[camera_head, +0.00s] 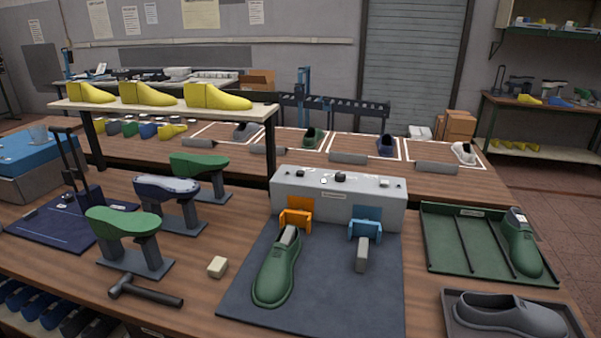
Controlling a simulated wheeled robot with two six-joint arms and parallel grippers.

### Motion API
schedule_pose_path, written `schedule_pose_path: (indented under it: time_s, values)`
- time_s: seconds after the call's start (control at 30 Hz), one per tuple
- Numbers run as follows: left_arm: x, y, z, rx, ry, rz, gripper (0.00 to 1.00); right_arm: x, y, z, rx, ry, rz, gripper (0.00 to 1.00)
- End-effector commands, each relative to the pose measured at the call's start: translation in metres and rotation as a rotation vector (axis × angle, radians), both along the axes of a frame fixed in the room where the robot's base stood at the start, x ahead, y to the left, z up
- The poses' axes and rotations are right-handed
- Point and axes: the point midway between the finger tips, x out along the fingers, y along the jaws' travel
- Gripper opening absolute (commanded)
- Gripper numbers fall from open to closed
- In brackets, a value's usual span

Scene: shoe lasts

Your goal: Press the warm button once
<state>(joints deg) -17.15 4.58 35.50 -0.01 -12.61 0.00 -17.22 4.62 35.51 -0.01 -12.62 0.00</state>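A light grey box (335,200) stands on the dark mat at the middle of the table. Its top carries a black knob-like part (340,177) and several small light and dark parts; any labels are too small to read, so I cannot tell which is the warm button. An orange bracket (296,217) is at the left of its front and a blue bracket (365,226) at the right. A green shoe (277,272) with a grey piece in its opening lies before the orange bracket. A grey block (362,255) is before the blue one. Neither of my grippers shows.
A green tray (450,245) with a green shoe is to the right, and a dark tray with a grey shoe (510,316) is nearer. A shelf with yellow lasts (150,95) is behind.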

Motion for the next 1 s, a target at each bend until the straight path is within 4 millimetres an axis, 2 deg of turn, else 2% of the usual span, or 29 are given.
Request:
schedule_pose_path:
  time_s: [0.03,0.2,0.23,1.0]
  values:
    - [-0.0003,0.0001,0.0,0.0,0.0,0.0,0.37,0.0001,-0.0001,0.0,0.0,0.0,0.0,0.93]
    - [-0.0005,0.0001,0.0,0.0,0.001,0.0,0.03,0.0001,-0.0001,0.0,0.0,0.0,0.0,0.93]
    - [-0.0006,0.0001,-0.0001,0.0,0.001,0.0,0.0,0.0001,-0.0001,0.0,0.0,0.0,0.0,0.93]
    - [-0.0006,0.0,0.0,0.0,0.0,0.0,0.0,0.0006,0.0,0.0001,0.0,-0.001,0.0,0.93]
